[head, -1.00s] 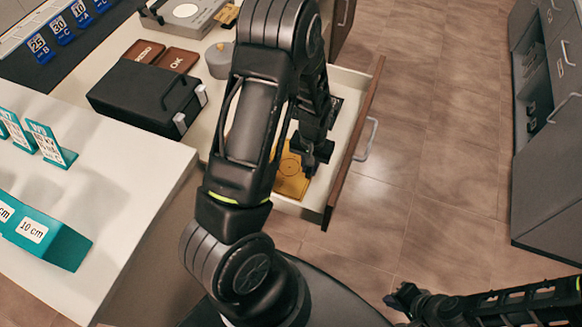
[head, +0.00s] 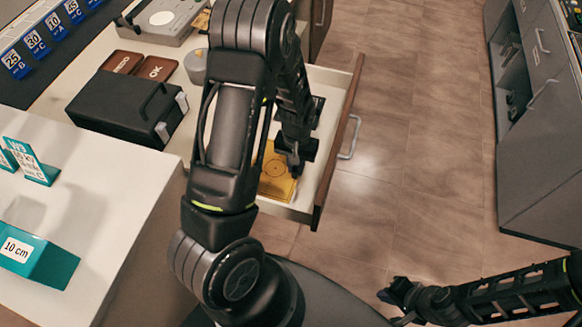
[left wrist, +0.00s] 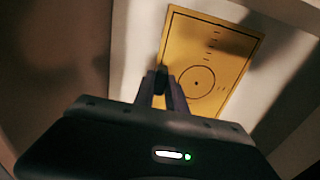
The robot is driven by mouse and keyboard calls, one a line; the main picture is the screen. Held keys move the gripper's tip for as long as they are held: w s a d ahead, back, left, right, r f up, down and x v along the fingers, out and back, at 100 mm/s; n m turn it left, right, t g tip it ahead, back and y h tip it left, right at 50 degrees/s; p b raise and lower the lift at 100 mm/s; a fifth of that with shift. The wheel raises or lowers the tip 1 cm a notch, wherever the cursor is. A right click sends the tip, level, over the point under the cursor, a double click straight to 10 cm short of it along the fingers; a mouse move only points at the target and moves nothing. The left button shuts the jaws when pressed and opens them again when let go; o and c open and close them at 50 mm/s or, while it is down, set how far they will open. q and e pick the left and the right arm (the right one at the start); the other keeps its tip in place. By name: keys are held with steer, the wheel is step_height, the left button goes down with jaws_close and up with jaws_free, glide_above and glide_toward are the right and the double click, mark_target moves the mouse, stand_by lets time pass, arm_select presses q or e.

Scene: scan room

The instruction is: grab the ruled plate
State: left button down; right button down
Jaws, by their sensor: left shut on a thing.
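The ruled plate is a flat yellow plate (head: 275,182) with a dark circle, a centre dot and tick marks. It lies in the open drawer, near its front end. My left gripper (head: 295,170) reaches down into the drawer at the plate's right side. In the left wrist view the plate (left wrist: 212,62) fills the upper middle, and the left fingers (left wrist: 161,78) are shut on its near left edge. The plate's lower part is hidden behind the fingers and gripper body. My right gripper (head: 385,295) is at the lower right, away from the drawer; its fingers are too small to read.
The open drawer (head: 325,180) has a wooden front with a metal handle (head: 350,137). A black case (head: 125,105), brown signs and a grey round object (head: 196,66) stand on the counter to the left. Grey cabinets (head: 545,150) stand at the right, with clear floor between.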

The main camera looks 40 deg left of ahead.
arm_select(q)
step_height(320, 180, up, 9)
steer(key=shift+r, duration=0.15)
stand_by(0.7)
